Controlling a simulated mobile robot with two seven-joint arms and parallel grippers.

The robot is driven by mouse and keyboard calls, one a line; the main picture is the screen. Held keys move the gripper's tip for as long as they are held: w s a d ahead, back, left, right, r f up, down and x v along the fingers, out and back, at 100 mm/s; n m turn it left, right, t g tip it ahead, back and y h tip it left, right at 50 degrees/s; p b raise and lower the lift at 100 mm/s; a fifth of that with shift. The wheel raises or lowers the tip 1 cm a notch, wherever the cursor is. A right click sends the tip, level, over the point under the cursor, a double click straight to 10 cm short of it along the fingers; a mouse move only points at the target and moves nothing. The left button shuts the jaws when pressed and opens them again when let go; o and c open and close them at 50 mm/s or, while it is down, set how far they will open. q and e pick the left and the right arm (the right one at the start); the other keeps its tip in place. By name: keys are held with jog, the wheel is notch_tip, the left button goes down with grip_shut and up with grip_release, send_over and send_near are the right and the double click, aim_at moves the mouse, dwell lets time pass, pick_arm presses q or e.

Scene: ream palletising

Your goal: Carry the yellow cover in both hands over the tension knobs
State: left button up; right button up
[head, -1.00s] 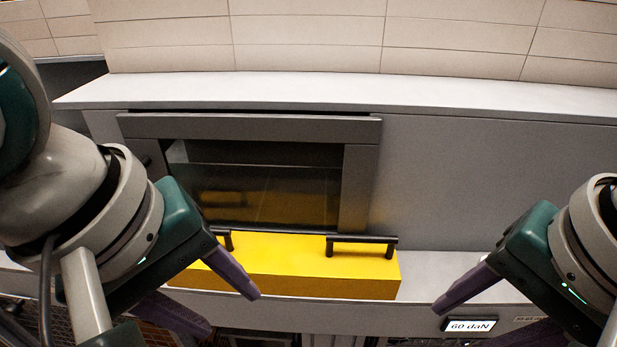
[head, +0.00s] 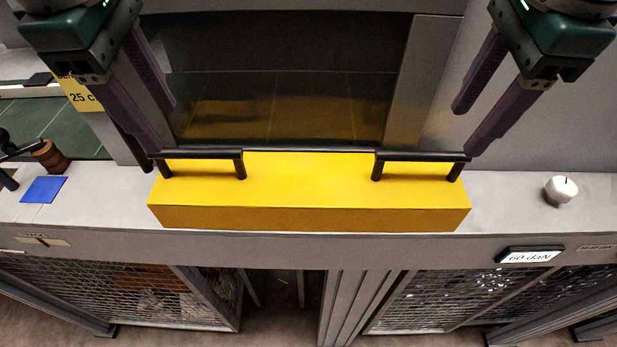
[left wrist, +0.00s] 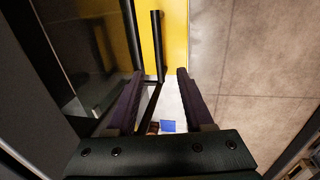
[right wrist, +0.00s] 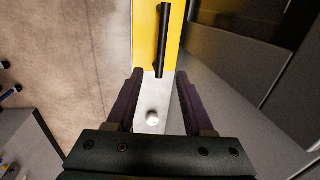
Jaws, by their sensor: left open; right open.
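The yellow cover (head: 310,190) lies on the grey ledge below the dark window, with two black bar handles on top. My left gripper (head: 165,130) is open at the outer end of the left handle (head: 205,154). In the left wrist view that handle (left wrist: 157,45) lines up with the gap between the fingers. My right gripper (head: 465,130) is open at the outer end of the right handle (head: 420,155); the right wrist view shows this handle (right wrist: 163,40) ahead of the finger gap. Neither is clasped. A white knob (head: 560,190) stands right of the cover.
A brown knob-like piece (head: 50,155) and a blue square (head: 43,189) are at the left. A lit "60 daN" display (head: 530,256) is on the front face. Mesh panels (head: 130,290) are below. The ledge between cover and white knob is clear.

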aim_at(180, 150)
pick_arm(q)
jog(key=f, duration=0.2)
jog(key=w+f, duration=0.1)
jog(key=f, duration=0.5)
jog(key=shift+w, duration=0.35)
pick_arm(e)
jog(key=f, duration=0.2)
jog(key=w+f, duration=0.1)
jog(key=f, duration=0.5)
jog(key=shift+w, duration=0.35)
pick_arm(q)
jog(key=shift+c, duration=0.2)
pick_arm(e)
jog(key=shift+c, duration=0.2)
pick_arm(q)
grip_shut()
pick_arm(e)
grip_shut()
pick_arm(q)
jog(key=shift+r, duration=0.1)
pick_arm(e)
jog(key=shift+r, duration=0.1)
